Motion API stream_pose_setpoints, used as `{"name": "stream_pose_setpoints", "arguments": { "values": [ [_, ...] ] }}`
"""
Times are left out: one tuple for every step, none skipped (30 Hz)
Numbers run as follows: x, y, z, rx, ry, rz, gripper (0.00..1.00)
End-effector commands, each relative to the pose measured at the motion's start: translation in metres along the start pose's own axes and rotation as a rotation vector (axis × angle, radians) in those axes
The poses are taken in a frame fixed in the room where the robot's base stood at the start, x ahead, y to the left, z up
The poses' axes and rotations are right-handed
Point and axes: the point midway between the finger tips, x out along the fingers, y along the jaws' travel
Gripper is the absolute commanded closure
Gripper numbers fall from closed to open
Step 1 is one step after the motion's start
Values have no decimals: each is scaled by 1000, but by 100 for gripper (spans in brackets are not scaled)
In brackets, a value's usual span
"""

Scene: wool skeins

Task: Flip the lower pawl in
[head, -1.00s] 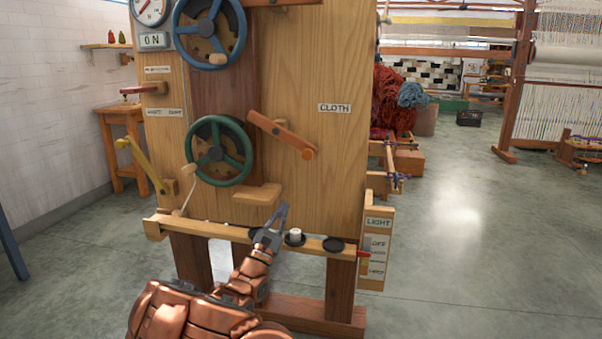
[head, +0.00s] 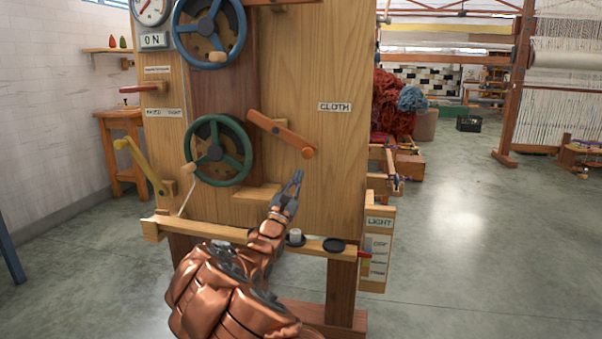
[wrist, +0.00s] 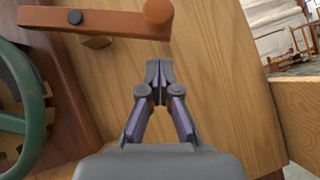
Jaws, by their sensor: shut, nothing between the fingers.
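The lower pawl (head: 278,131) is an orange-brown wooden bar on the front of the wooden panel, right of the green handwheel (head: 218,151). It slopes down to the right and ends in a round orange knob. In the wrist view the pawl (wrist: 110,22) crosses the top, with its knob near the top centre. My gripper (head: 297,174) is shut and empty. It is just below the knob in the head view, apart from it in the wrist view (wrist: 159,66). The wheel (wrist: 30,100) shows at the left edge there.
A blue handwheel (head: 210,32) sits above the green one. A wooden block (head: 256,193) juts out below the green wheel. A ledge (head: 190,231) with round black holders runs along the panel's bottom.

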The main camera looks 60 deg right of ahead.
Motion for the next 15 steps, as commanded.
{"name": "stream_pose_setpoints", "arguments": {
  "values": [
    [3,1,5,2,-4,2,100],
    [6,1,8,1,-3,2,100],
    [8,0,10,1,-2,2,100],
    [10,0,12,1,-2,1,100],
    [12,0,13,1,-1,1,100],
    [14,0,16,1,-1,2,100],
    [16,1,17,1,-1,2,100],
    [17,1,19,1,-1,3,100],
    [19,1,20,1,-1,3,100],
    [20,2,22,1,-1,3,100],
    [21,2,23,1,-1,3,100],
    [22,2,24,1,-1,3,100],
    [22,2,24,1,-1,3,100],
    [22,2,24,1,0,3,100],
    [23,2,25,1,0,3,100]
  ]
}}
